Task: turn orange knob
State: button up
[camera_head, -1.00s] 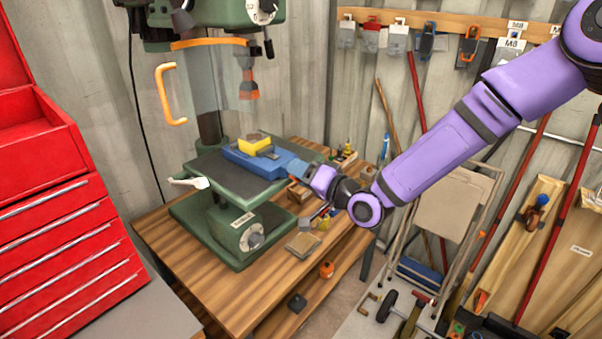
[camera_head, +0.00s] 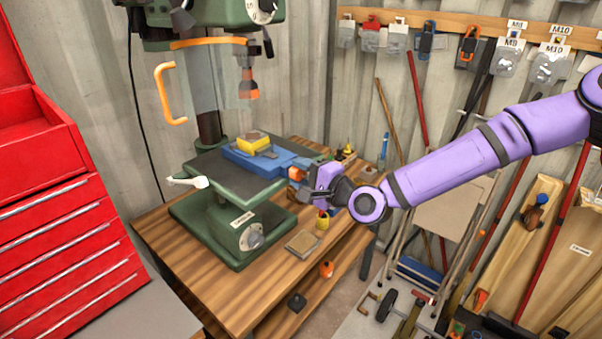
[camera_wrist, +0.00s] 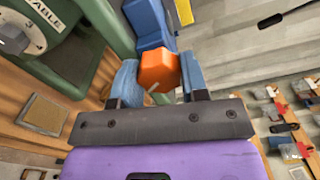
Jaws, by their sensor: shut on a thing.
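The orange knob (camera_wrist: 159,71) sits at the end of the blue vise (camera_wrist: 150,22). In the wrist view it lies between the two blue fingers of my gripper (camera_wrist: 158,82), which are shut on it. In the head view the knob (camera_head: 297,173) shows at the right end of the blue vise (camera_head: 268,162), partly hidden by my gripper (camera_head: 308,184). A yellow block (camera_head: 253,142) is on top of the vise. The vise rests on the table of the green drill press (camera_head: 205,177).
The wooden bench (camera_head: 185,258) carries the press, with small items and a flat square piece (camera_head: 303,243) near my gripper. A red tool chest (camera_head: 62,220) stands at left. A folded cart (camera_head: 445,215) and poles lean at right.

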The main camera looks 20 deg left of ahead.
jog(key=shift+m, duration=0.5)
jog(key=o, duration=0.9)
jog(key=v, duration=1)
jog(key=shift+s+d, duration=0.15)
jog(key=shift+d, duration=0.2)
jog(key=shift+f, duration=0.1)
